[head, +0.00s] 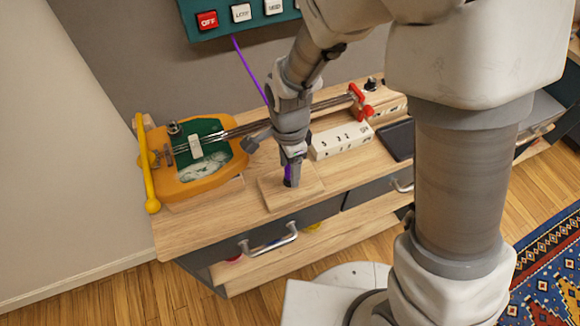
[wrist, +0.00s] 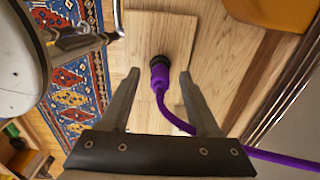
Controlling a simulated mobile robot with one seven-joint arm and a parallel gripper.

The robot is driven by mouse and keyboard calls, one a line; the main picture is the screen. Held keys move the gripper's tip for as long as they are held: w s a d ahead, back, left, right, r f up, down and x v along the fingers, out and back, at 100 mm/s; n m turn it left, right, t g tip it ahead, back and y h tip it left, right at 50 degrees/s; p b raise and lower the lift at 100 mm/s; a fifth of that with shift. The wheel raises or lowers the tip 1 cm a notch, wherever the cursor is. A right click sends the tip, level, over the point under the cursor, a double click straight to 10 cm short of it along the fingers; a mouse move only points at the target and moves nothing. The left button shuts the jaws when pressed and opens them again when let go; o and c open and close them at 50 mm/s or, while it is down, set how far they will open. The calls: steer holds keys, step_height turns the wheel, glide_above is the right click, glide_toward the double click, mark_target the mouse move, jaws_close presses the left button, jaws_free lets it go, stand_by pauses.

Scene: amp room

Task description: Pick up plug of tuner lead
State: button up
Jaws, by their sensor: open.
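The tuner lead is a purple cable (head: 247,69) that runs down from the wall panel behind my gripper. Its purple plug with a black end (wrist: 160,78) shows in the wrist view on a pale wooden block (wrist: 160,32). The block also shows in the head view (head: 268,198) near the bench's front edge. My gripper (head: 291,172) points down over this block. In the wrist view my gripper (wrist: 159,76) is open, with one finger on each side of the plug. I cannot tell whether either finger touches it. In the head view the plug is mostly hidden by the fingers.
An orange and green stringed instrument (head: 200,160) lies left, its neck running behind my gripper to a red clamp (head: 360,102). A white box (head: 341,141) and a dark flat pad (head: 398,140) lie right. A teal panel (head: 222,22) hangs above. A drawer handle (head: 270,241) juts out below.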

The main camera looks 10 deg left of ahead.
jaws_close()
steer(key=shift+r, duration=0.15)
step_height(320, 180, up, 4)
steer(key=shift+r+p, duration=0.2)
steer(key=shift+p, duration=0.25)
steer(key=s+d+r+p, duration=0.1)
steer(key=d+r+p, duration=0.2)
steer(key=d+r, duration=0.6)
steer(key=shift+s+d+r+p, duration=0.2)
steer(key=shift+s+d+p, duration=0.1)
steer(key=shift+d, duration=0.95)
